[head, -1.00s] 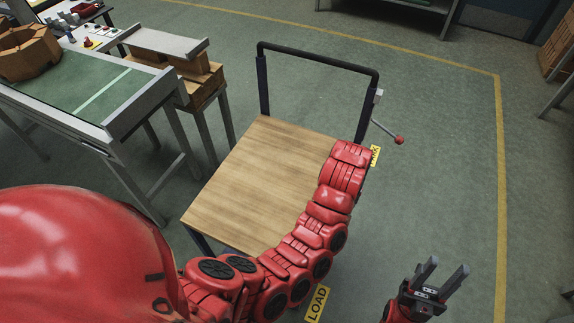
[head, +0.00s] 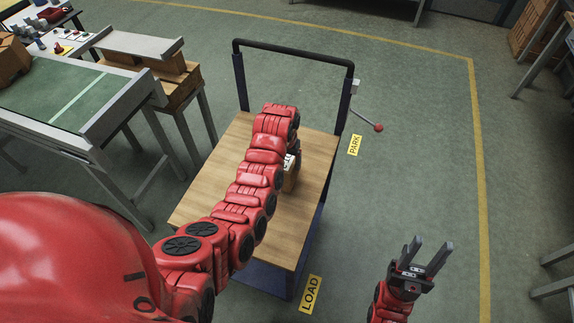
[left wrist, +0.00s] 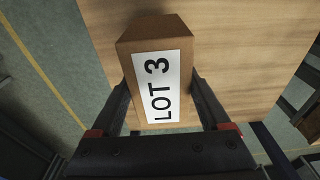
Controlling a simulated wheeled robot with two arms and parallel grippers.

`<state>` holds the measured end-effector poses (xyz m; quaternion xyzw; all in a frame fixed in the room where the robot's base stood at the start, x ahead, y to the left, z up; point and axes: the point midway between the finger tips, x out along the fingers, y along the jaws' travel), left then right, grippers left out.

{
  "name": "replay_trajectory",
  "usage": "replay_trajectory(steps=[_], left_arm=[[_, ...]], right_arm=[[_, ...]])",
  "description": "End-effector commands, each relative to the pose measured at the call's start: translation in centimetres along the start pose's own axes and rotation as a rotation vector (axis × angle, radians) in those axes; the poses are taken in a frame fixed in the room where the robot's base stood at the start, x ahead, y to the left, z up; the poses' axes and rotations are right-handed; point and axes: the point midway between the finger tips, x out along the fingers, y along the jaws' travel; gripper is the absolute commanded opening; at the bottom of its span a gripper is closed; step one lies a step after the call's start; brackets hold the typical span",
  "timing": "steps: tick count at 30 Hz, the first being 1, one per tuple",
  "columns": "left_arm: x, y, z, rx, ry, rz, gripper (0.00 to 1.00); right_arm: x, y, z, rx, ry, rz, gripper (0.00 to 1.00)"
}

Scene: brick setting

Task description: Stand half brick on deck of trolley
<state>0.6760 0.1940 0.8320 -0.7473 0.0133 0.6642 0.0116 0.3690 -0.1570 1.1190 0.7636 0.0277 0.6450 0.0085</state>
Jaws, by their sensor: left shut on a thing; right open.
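The half brick (left wrist: 157,30) is a tan-brown block with a white "LOT 3" label. In the left wrist view it sits between the two fingers of my left gripper (left wrist: 161,82), which is shut on it. In the head view the half brick (head: 290,181) shows partly beside my red left arm, over the trolley's wooden deck (head: 212,185). The deck also shows behind the brick in the left wrist view (left wrist: 245,45). I cannot tell whether the brick touches the deck. My right gripper (head: 431,246) is open and empty, right of the trolley.
The trolley's dark push handle (head: 290,52) stands at the deck's far end, with a red-knobbed lever (head: 378,127) beside it.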

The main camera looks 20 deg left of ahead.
Motion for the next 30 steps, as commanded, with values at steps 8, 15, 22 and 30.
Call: replay_trajectory(steps=[8,15,22,30], left_arm=[[2.3,0.0,0.3,-0.001,0.0,-0.001,0.0],[2.9,0.0,0.3,-0.001,0.004,-0.001,0.0],[3.2,0.0,0.3,-0.001,0.003,-0.001,0.87],[3.2,0.0,0.4,-0.001,0.002,-0.001,1.0]], right_arm=[[1.6,0.1,-0.3,0.0,0.0,0.0,0.47],[1.6,0.1,-0.3,0.0,0.0,0.0,0.47],[1.3,0.1,-0.2,0.0,0.0,0.0,0.47],[1.4,0.1,-0.2,0.0,0.0,0.0,0.47]])
